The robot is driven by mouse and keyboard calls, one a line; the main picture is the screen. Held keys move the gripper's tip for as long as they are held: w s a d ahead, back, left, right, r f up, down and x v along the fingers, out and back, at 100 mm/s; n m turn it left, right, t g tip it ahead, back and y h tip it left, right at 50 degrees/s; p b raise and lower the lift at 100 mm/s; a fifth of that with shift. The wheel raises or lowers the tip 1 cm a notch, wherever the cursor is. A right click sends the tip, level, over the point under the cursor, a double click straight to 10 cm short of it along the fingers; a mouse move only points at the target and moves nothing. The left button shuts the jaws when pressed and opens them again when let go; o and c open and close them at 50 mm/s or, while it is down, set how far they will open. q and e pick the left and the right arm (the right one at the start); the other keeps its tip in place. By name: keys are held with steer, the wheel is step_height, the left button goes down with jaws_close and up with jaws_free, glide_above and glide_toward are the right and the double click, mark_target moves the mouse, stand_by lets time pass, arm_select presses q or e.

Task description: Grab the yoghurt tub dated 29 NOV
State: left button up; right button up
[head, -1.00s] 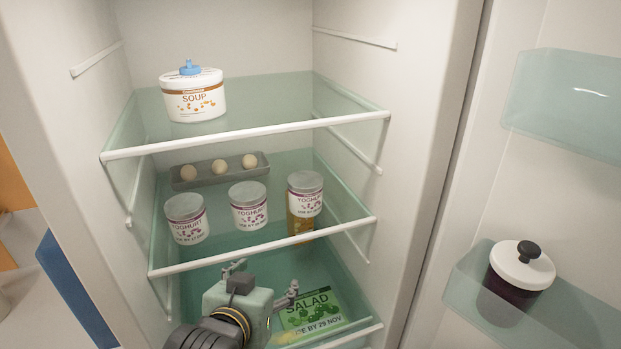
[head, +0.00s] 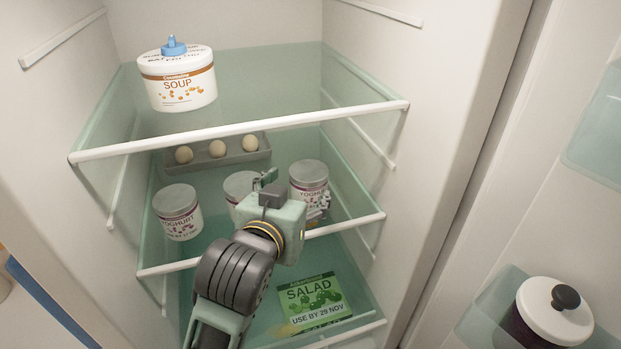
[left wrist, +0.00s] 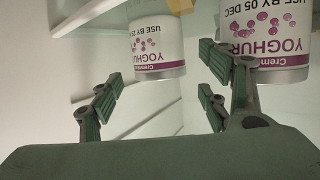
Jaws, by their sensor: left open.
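Three white yoghurt tubs with grey lids stand on the middle glass shelf in the head view: a left tub (head: 178,212), a middle tub (head: 238,186) and a right tub (head: 309,180). My left gripper (head: 295,192) is open and empty in front of the middle and right tubs, partly hiding both. The left wrist view shows labels upside down. Its right tub (left wrist: 268,35) reads USE BY 05 DEC. Its left tub (left wrist: 155,45) has a date starting with 2, the rest unclear. That tub stands beyond the open fingers. My right gripper is not in view.
A soup tub (head: 177,78) stands on the upper shelf. A grey egg tray (head: 218,154) lies behind the yoghurts. A salad pack (head: 314,298) lies below. A dark jar with a white lid (head: 553,311) is in the door at right.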

mark_target(303, 189)
arm_select(q)
steer(key=shift+w+d, duration=0.1)
steer(key=shift+w, duration=0.1)
steer(key=shift+w+d+p, duration=0.1)
steer(key=shift+w+p, duration=0.1)
steer(key=shift+p, duration=0.1)
steer(key=p+x, duration=0.1)
steer(key=x, duration=0.1)
steer(key=p+x, duration=0.1)
steer(key=x, duration=0.2)
steer(key=shift+w+f, duration=0.2)
steer(key=shift+f, duration=0.3)
steer(key=c, duration=1.1)
steer(key=shift+c, duration=0.3)
steer(key=shift+w+r, duration=0.1)
